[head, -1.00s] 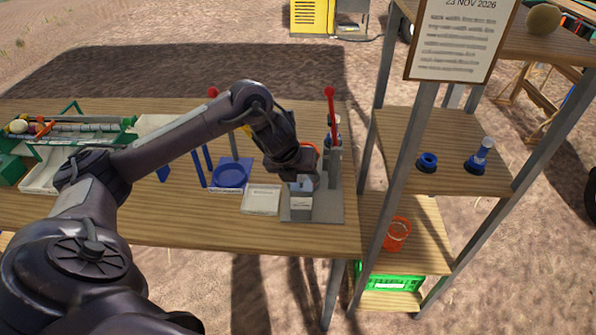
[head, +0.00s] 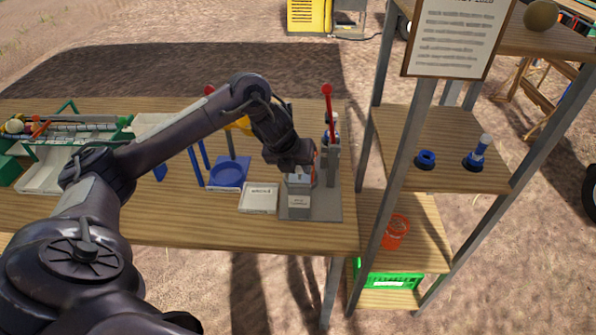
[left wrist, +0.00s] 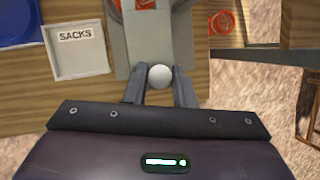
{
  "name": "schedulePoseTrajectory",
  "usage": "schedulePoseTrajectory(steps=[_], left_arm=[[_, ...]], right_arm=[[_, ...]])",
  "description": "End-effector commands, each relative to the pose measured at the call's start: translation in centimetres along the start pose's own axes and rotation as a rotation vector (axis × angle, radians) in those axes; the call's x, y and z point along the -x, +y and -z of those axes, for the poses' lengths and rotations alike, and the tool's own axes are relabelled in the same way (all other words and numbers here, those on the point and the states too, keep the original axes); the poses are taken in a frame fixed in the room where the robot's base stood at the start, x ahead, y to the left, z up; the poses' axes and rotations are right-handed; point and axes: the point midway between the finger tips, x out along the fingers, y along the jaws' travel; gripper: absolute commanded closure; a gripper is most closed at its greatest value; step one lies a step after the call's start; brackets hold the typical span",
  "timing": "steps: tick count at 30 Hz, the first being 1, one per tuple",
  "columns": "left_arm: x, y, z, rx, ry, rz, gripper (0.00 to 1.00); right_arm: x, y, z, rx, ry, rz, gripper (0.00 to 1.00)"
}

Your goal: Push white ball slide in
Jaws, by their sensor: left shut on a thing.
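The white ball (left wrist: 160,76) sits between the two grey fingers of my left gripper (left wrist: 159,86) in the left wrist view, and the gripper is shut on it. The ball lies at the near end of a light grey channel-like fixture (left wrist: 158,45). In the head view my left gripper (head: 297,172) is at the top of a small grey labelled box (head: 299,195), which stands on a grey plate (head: 325,207) at the table's right end. The fingers hide the ball there. My right gripper is not in view.
A shelf rack (head: 440,150) rises at right. The table's front edge is close.

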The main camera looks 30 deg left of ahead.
Motion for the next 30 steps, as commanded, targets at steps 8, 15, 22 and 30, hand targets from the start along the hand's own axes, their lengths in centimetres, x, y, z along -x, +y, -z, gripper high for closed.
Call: schedulePoseTrajectory(steps=[8, 15, 22, 30], left_arm=[[-0.6, 0.3, -1.6, 0.002, -0.001, 0.001, 1.0], [-1.0, 0.6, -2.7, 0.001, -0.001, 0.0, 1.0], [-1.0, 0.6, -2.9, 0.001, -0.002, 0.0, 1.0], [-1.0, 0.6, -2.9, 0.001, -0.002, 0.0, 0.51]], right_arm=[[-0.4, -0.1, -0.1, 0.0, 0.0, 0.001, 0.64], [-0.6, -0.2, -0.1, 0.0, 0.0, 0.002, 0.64], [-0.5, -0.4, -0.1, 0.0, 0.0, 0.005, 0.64], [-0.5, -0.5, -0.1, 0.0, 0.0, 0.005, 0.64]])
